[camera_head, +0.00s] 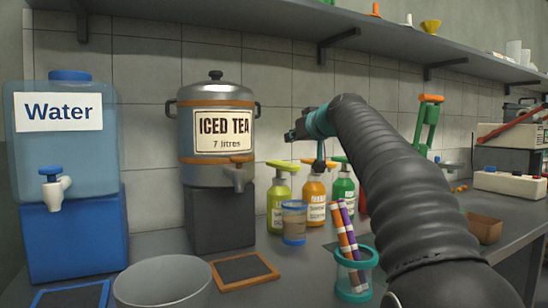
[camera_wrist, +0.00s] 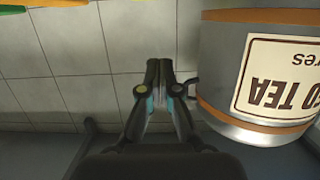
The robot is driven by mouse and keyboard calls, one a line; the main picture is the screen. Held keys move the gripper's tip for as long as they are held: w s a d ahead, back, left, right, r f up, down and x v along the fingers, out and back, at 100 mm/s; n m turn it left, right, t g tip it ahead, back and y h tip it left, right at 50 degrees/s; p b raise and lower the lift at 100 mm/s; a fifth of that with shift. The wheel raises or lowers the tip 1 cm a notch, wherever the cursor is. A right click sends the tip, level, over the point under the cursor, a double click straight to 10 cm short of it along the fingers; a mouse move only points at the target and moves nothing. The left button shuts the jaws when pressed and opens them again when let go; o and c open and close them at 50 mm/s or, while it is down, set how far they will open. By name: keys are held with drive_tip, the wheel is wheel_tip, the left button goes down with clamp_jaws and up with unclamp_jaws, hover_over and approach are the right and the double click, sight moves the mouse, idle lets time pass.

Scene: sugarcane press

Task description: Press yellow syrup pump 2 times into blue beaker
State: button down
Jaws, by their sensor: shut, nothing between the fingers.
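A yellow-green syrup bottle (camera_head: 281,200) with a yellow pump head (camera_head: 282,166) stands on the counter right of the iced tea dispenser. A clear beaker with blue rim and base (camera_head: 293,222) stands in front, between it and the orange bottle; it looks brownish inside. I cannot tell whether it is under a nozzle. My gripper (camera_head: 292,134) is above and behind the bottles in the picture, apart from the yellow pump head. In the wrist view my gripper (camera_wrist: 158,66) is shut and empty, with the wall tiles beyond. Coloured pump parts (camera_wrist: 55,3) are cut off at that view's top edge.
An orange bottle (camera_head: 314,197) and a green bottle (camera_head: 343,190) stand right of the yellow one. The iced tea dispenser (camera_head: 217,140) is close on the left. A teal cup (camera_head: 354,279) of striped tubes stands in front. A shelf (camera_head: 300,30) runs above.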

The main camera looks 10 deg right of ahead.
drive_tip(key=p, duration=0.3)
hover_over(276, 164)
drive_tip(key=w, duration=0.1)
wheel_tip(276, 164, down, 2)
drive_tip(key=shift+f, duration=0.75)
drive_tip(key=shift+d+f+b, duration=0.1)
drive_tip(key=shift+f+b, duration=0.55)
drive_tip(key=shift+f, duration=0.85)
wheel_tip(276, 164, down, 4)
drive_tip(key=b, duration=0.3)
drive_tip(key=shift+r+b, duration=0.25)
drive_tip(key=shift+b, duration=0.05)
